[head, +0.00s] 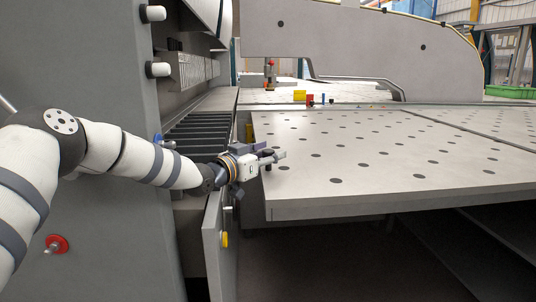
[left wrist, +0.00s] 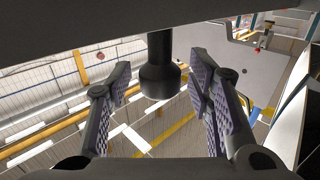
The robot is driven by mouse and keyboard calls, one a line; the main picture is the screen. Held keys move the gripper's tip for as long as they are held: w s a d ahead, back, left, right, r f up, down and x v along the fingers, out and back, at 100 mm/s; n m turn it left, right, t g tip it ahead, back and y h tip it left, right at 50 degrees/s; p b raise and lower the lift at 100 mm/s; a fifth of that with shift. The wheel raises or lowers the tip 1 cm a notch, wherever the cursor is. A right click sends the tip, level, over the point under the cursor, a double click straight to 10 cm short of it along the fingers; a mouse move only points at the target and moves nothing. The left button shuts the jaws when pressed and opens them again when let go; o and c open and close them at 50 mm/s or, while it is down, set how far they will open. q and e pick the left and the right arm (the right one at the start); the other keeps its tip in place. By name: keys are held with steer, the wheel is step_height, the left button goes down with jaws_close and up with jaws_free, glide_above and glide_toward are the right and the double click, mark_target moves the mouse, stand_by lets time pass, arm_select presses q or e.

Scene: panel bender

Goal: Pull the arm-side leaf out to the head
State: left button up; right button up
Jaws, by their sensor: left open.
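My left gripper (head: 275,158) is open, its fingers at the near left corner of the perforated table (head: 380,150). In the left wrist view the two padded fingers (left wrist: 166,95) stand apart. A dark round knob-like post (left wrist: 160,75) hangs from a dark band above and shows between them. I cannot tell whether they touch it or which part carries it. My right gripper is not in view.
The grey machine column (head: 90,200) stands at the left, with a red knob (head: 57,244). Dark slats (head: 195,135) lie between column and table. Small coloured blocks (head: 300,96) sit at the back. The space below the table is dark, with shelf-like panels at right.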

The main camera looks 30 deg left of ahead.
arm_select(q)
steer(key=s+a, duration=0.2)
steer(key=s, duration=1)
steer(key=shift+a, duration=0.15)
steer(key=shift+w, duration=0.1)
